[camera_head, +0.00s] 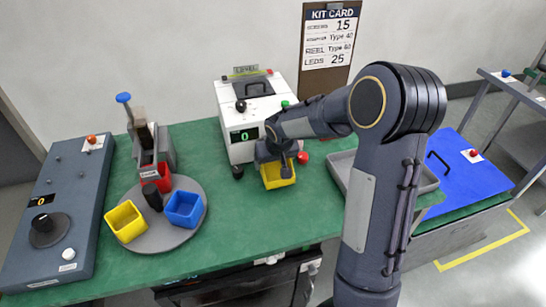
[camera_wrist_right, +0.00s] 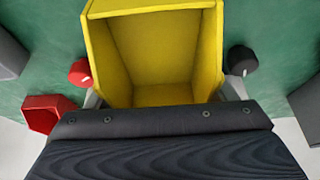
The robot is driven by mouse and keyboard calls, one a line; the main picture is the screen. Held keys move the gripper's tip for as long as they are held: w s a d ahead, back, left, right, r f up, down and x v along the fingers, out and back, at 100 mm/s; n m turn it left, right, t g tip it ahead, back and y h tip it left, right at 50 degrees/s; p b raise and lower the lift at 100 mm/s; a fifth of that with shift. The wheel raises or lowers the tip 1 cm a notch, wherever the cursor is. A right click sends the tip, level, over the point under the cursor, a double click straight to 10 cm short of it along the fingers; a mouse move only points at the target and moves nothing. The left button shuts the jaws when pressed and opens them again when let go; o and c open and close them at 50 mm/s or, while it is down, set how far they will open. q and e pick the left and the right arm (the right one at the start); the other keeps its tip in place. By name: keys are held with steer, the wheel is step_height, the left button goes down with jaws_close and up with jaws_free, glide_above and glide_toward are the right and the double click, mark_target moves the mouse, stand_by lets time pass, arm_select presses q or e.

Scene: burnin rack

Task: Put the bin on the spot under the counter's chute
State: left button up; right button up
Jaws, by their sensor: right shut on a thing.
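The yellow bin (camera_head: 280,177) is at the front of the white counter (camera_head: 238,135), whose display reads 0. My right gripper (camera_head: 277,160) is shut on the bin. In the right wrist view the bin (camera_wrist_right: 155,45) is empty, with its open side visible between the fingers. My arm hides part of the counter's front, and I cannot make out the chute or the spot under it. I cannot tell whether the bin touches the green table (camera_head: 225,215). My left gripper is not in view.
Left on the table, a round grey plate (camera_head: 163,238) bears a yellow bin (camera_head: 126,222) and a blue bin (camera_head: 184,210) beside a press (camera_head: 150,140). A grey control panel (camera_head: 58,210) lies at far left. A grey tray (camera_head: 342,167) sits right of the counter, partly behind my arm.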

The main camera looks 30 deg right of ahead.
steer(key=shift+w+r+p, duration=0.1)
steer(key=shift+w+p, duration=0.2)
steer(key=shift+w, duration=0.1)
steer(key=shift+s, duration=0.1)
steer(key=shift+f, duration=0.25)
